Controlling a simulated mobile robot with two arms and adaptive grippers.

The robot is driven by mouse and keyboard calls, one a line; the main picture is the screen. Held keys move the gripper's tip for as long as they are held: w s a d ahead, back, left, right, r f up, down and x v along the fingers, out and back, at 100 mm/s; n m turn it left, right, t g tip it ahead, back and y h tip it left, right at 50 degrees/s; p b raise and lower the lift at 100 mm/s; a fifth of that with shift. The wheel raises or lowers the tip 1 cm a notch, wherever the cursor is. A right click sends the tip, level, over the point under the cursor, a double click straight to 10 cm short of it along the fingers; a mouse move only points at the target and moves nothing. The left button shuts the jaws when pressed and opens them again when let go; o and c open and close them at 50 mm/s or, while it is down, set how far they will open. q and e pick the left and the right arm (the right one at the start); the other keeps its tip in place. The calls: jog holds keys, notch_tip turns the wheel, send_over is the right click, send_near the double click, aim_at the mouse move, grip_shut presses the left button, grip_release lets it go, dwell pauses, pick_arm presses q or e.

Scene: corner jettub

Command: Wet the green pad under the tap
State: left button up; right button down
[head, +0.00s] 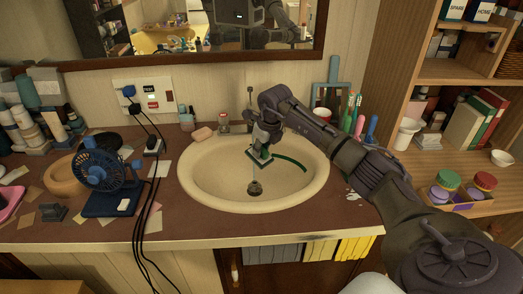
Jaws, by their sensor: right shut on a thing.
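My right gripper (261,146) reaches down over the cream oval sink (200,180) from the right. It is shut on the green pad (260,160), which it holds above the basin, behind the drain (254,188). Only the pad's lower part and edges show; the gripper covers the rest. A thin dark tap (250,96) stands behind the sink, and its lower part is hard to make out beside my gripper. A faint thin line, perhaps water, runs down toward the drain. Whether it touches the pad I cannot tell. My left gripper is not in view.
A blue fan (101,168) with black cables stands left of the sink. Soap (202,134) and small bottles sit at the rim's back left. Toothbrushes and a cup crowd the back right. A wooden shelf (440,165) bounds the right. A dark green curved strip (290,162) lies in the basin.

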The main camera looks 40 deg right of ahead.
jog(key=shift+s, duration=0.1)
jog(key=shift+s+a+r+p, duration=0.1)
jog(key=shift+s+a+p, duration=0.5)
jog(key=shift+s, duration=0.2)
jog(key=shift+s+a+p, duration=0.3)
jog(key=shift+s+a, duration=0.15)
jog(key=shift+s, duration=0.15)
jog(key=shift+s+a+p, duration=0.3)
jog(key=shift+s+a, duration=0.1)
jog(key=shift+s, duration=0.2)
jog(key=s+a+r+p, duration=0.3)
jog(key=s+r+p, duration=0.1)
jog(key=s+p, duration=0.1)
jog(key=shift+a+r, duration=0.2)
jog(key=shift+r, duration=0.2)
